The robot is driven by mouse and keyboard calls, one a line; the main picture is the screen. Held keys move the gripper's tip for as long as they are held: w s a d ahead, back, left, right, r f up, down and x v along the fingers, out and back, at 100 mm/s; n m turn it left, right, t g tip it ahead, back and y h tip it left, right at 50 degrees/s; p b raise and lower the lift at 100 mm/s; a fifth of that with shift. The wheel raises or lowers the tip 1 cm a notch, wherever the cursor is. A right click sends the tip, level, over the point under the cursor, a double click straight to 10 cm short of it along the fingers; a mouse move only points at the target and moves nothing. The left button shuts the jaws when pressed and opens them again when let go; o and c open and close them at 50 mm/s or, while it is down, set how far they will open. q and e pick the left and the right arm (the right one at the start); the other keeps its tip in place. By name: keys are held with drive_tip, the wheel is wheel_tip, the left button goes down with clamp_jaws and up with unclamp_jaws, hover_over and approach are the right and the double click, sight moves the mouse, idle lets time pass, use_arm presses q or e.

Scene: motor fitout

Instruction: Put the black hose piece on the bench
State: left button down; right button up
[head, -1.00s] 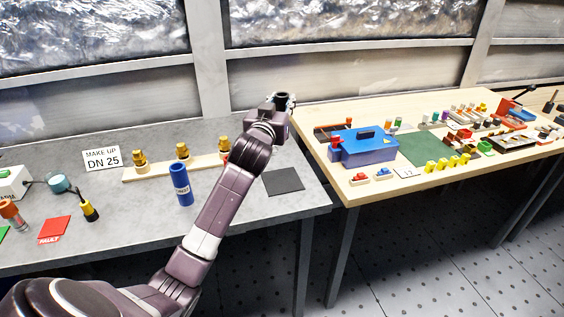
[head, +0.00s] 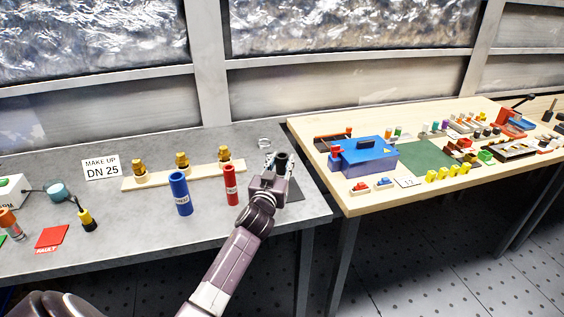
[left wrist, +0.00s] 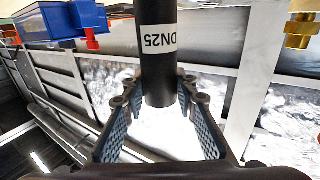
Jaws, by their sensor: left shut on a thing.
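The black hose piece (head: 282,159) is upright in my left gripper (head: 278,167), over the right end of the grey bench (head: 140,217). In the left wrist view the hose piece (left wrist: 159,75) carries a white DN25 label and stands between the two fingers (left wrist: 158,98), which are shut on it. In the head view the gripper and arm hide much of the dark square mat (head: 291,196) on the bench. I cannot tell whether the hose touches the mat. My right gripper is not in view.
A red tube (head: 231,185) and a blue tube (head: 180,193) stand left of my gripper. Behind them is a wooden strip (head: 203,171) with brass fittings. A pale ring (head: 265,143) lies at the back. A wooden table (head: 350,202) with a blue box (head: 368,160) adjoins on the right.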

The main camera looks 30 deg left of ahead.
use_arm(q)
drive_tip(key=c, duration=1.5)
unclamp_jaws()
drive_tip(key=shift+c, duration=0.2)
drive_tip(key=shift+r, duration=0.15)
drive_tip(key=shift+s+d, duration=0.1)
drive_tip(key=shift+s, duration=0.2)
drive_tip(key=b+v, duration=0.1)
drive_tip(key=v, duration=1)
drive_tip(key=shift+s, duration=0.2)
